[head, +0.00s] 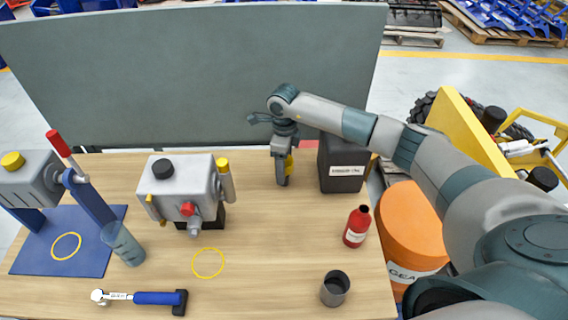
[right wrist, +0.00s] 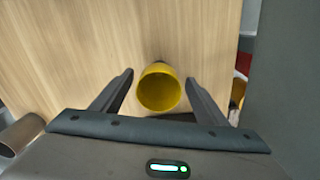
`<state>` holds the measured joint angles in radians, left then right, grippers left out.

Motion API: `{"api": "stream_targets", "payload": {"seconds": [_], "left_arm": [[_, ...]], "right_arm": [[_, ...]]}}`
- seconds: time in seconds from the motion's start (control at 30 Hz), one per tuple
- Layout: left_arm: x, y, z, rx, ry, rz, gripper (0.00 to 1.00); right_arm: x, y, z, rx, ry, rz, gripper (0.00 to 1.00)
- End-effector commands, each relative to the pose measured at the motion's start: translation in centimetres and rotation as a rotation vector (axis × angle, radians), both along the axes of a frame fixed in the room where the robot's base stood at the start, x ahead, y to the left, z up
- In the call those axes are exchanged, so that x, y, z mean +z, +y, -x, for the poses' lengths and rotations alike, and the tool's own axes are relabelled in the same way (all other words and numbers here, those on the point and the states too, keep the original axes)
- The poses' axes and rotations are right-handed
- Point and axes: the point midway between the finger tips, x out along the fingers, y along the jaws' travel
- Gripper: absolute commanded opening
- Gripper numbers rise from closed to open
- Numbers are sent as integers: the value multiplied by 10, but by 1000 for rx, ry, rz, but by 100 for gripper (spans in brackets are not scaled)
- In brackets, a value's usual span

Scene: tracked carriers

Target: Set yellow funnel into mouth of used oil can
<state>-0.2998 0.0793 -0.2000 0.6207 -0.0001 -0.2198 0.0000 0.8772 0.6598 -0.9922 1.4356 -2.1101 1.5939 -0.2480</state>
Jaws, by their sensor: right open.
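The yellow funnel (right wrist: 159,91) shows in the right wrist view between the two fingers, its round wide opening facing the camera. In the head view only a yellow sliver of it (head: 289,164) shows behind my right gripper (head: 282,179). The gripper is open, pointing down at the back of the table, with a finger on either side of the funnel; it also shows in the right wrist view (right wrist: 158,82). The used oil can (head: 342,180) is a dark box with a white label, just right of the gripper. Its mouth is hidden by my arm. My left gripper is not in view.
A red bottle (head: 356,226) and a dark grey cup (head: 335,288) stand at the right. A grey unit (head: 180,186) with a black cap stands left of the gripper. A grey panel (head: 200,75) rises behind the table. The table between gripper and cup is clear.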

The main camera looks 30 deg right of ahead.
Motion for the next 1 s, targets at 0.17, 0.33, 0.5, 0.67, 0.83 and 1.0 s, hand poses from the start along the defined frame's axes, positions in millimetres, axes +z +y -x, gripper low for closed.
{"api": "stream_targets", "payload": {"seconds": [0.17, 0.33, 0.5, 0.67, 0.83, 1.0], "left_arm": [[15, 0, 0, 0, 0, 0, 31], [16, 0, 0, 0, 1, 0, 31], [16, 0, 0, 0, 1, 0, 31], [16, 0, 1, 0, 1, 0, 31], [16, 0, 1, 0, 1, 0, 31], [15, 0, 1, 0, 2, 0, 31]], "right_arm": [[-19, 2, 1, -1, 4, 0, 67], [-28, 1, 1, 0, 1, 0, 67], [-29, 1, 1, 1, 0, 0, 67], [-29, 1, 1, 1, 0, 0, 67], [-29, 1, 1, 1, 1, -1, 53], [-29, 1, 1, 1, 0, 0, 24]]}}
